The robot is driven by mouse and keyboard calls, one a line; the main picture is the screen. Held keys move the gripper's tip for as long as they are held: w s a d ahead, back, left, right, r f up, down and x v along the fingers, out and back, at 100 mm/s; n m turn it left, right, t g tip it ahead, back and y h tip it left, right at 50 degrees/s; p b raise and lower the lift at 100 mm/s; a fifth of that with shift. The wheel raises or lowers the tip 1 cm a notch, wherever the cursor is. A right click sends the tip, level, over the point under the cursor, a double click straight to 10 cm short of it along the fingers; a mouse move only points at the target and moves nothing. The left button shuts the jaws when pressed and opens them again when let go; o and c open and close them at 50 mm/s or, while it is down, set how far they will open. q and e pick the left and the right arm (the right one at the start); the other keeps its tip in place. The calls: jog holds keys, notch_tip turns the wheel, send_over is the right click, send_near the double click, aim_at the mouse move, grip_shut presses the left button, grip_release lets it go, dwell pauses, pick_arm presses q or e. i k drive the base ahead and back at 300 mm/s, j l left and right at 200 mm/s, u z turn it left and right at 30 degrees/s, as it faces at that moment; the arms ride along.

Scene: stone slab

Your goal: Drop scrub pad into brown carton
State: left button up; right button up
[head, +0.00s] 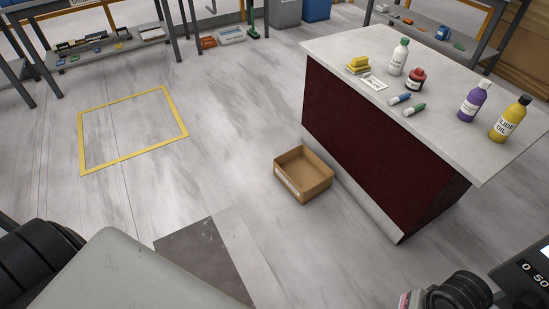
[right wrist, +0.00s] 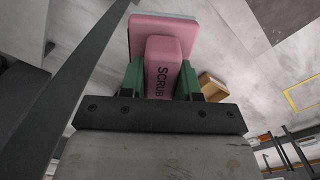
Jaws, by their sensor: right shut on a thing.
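The pink scrub pad (right wrist: 162,28), with a block handle marked "SCRUB", is in my right gripper (right wrist: 162,78) in the right wrist view. The green fingers are shut on both sides of the handle. The brown carton (head: 317,189) stands open on the floor in the head view, beside the dark red side of the counter. Its visible inside looks empty. The carton also shows in the right wrist view (right wrist: 212,88), small, just right of the right finger and apart from the pad. My left gripper is out of view.
A yellow floor outline (head: 134,157) lies left. Shelves stand along the back. The floor around the carton is clear.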

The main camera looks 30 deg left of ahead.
aim_at(304, 178)
jog(key=i+j+u, duration=0.5)
jog(key=i+j, duration=1.05)
